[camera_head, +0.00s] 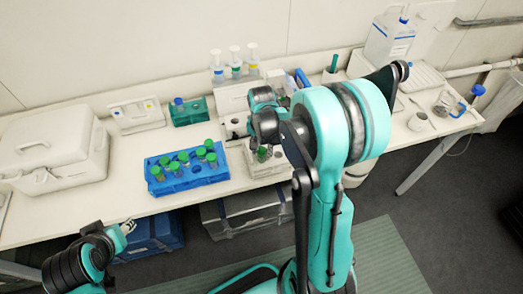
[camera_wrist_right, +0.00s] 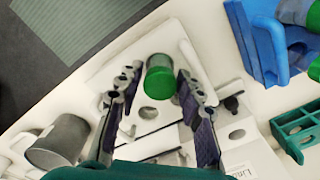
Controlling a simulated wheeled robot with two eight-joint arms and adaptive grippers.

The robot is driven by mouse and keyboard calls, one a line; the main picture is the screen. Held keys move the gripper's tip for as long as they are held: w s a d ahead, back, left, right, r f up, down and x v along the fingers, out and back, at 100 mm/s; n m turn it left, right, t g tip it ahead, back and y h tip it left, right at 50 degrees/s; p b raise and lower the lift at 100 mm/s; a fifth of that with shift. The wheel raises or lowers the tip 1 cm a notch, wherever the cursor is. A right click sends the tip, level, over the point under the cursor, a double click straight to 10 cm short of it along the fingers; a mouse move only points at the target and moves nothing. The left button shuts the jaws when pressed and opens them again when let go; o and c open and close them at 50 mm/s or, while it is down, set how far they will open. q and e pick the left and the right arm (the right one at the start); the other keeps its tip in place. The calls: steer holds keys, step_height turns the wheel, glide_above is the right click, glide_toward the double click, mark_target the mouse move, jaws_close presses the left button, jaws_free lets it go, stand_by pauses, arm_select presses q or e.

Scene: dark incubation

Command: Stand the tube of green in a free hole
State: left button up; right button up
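A green-capped tube (camera_head: 262,154) stands in a pale rack (camera_head: 254,171) under my right gripper (camera_head: 264,141). In the right wrist view the tube's green cap (camera_wrist_right: 160,82) lies between the two fingers of my right gripper (camera_wrist_right: 158,86), with a gap on each side, narrower on the right. The fingers are open. Round holes show in the pale rack (camera_wrist_right: 118,75) near the tube. A blue rack (camera_head: 190,181) left of it holds several green-capped tubes; it also shows in the right wrist view (camera_wrist_right: 262,45). My left gripper (camera_head: 128,228) is low at the left, off the bench; its opening is unclear.
A teal rack (camera_head: 188,117) with a blue-capped item stands behind the blue rack. A metal cup (camera_wrist_right: 62,141) is near the pale rack in the right wrist view. A white box (camera_head: 50,150) stands at the bench's left. Pipettes (camera_head: 235,66) stand at the back.

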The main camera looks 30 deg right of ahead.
steer(key=shift+r, duration=0.35)
step_height(320, 180, up, 12)
steer(key=f+p, duration=0.1)
steer(key=p, duration=0.2)
steer(key=s+a+r+n+t, duration=0.4)
steer(key=s+a+n+t, duration=0.3)
steer(key=s+a+n, duration=0.3)
steer(key=shift+s+a+r+n, duration=0.3)
steer(key=shift+s+n, duration=0.25)
steer(key=shift+n, duration=0.35)
step_height(320, 180, down, 14)
steer(key=b, duration=1.4)
steer(key=shift+r, duration=0.2)
